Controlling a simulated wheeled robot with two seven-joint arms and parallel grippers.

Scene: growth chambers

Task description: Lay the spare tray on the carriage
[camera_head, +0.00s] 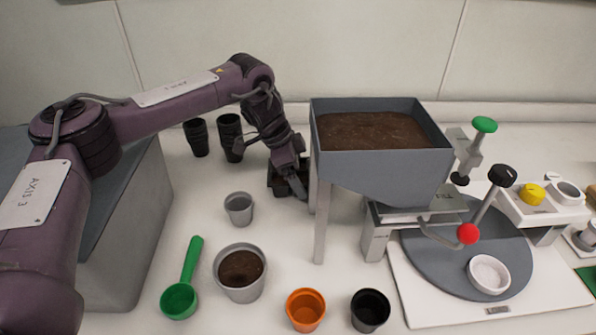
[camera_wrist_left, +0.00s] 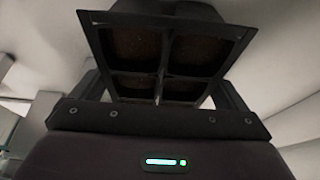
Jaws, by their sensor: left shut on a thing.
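My left gripper (camera_head: 290,184) is shut on a small black tray, just left of the grey hopper's front legs. In the left wrist view the tray (camera_wrist_left: 163,82) fills the space between the two fingers. It has a square rim and four cells with dark brownish insides; I cannot tell whether they hold soil. In the head view the tray is hard to separate from the dark gripper. A grey metal bracket with a flat plate (camera_head: 425,214) sits under the hopper's right side; I cannot tell whether it is the carriage. My right gripper is not in view.
The soil-filled hopper (camera_head: 395,172) stands close right of the gripper. Black pots (camera_head: 231,135) stand behind. A grey pot (camera_head: 239,208), soil pot (camera_head: 240,286), green scoop (camera_head: 180,299), orange pot (camera_head: 305,309) and black pot (camera_head: 370,309) stand in front. A turntable (camera_head: 440,262) is right.

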